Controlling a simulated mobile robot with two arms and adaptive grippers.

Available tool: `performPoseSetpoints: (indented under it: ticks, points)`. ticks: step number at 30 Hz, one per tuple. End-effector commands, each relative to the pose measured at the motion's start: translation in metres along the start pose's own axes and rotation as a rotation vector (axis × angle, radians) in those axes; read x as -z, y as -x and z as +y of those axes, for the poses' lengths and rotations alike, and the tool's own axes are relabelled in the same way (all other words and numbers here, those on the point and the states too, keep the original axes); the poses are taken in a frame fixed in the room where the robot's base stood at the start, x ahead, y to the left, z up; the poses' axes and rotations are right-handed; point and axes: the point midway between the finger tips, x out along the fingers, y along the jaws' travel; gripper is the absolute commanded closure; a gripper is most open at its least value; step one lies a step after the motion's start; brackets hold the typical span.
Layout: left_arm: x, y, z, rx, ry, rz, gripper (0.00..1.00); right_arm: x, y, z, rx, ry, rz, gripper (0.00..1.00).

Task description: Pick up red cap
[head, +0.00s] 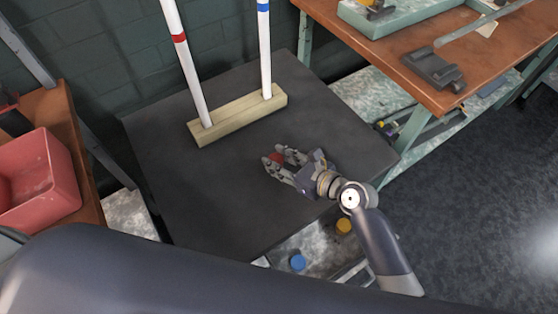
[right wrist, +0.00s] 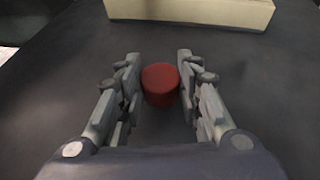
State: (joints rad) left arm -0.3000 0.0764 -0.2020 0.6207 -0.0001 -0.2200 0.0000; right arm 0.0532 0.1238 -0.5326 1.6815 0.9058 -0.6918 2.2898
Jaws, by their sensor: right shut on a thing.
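The red cap (right wrist: 160,84) is a short red cylinder between the fingers of my right gripper (right wrist: 160,88) in the right wrist view. In the head view the red cap (head: 276,159) shows between the fingertips of the right gripper (head: 279,158), low over the dark table top. The right gripper is shut on the cap. I cannot tell whether the cap still touches the table. My left gripper is not in view.
A wooden block (head: 238,118) with two upright white tubes, one red-banded (head: 187,62) and one blue-banded (head: 264,50), stands behind the gripper on the dark table (head: 190,190). A red bin (head: 35,180) is at left. A blue cap (head: 298,263) and yellow cap (head: 343,226) lie lower down.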

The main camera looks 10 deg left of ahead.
Motion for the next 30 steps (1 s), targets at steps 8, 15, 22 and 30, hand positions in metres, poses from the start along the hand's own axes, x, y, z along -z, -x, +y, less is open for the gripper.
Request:
performPoseSetpoints:
  ticks: [8, 15, 22, 30]
  points:
    - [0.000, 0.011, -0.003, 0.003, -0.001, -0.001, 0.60, -0.021, 0.022, 0.015, -0.003, -0.004, 0.001, 0.82]
    - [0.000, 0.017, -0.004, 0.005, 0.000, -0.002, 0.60, -0.011, 0.060, 0.058, -0.002, -0.006, 0.001, 0.82]
    - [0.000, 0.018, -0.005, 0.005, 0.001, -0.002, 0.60, -0.002, 0.091, 0.093, -0.001, -0.004, 0.001, 0.82]
    - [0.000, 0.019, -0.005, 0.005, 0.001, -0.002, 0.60, 0.002, 0.110, 0.115, -0.001, -0.001, -0.001, 0.82]
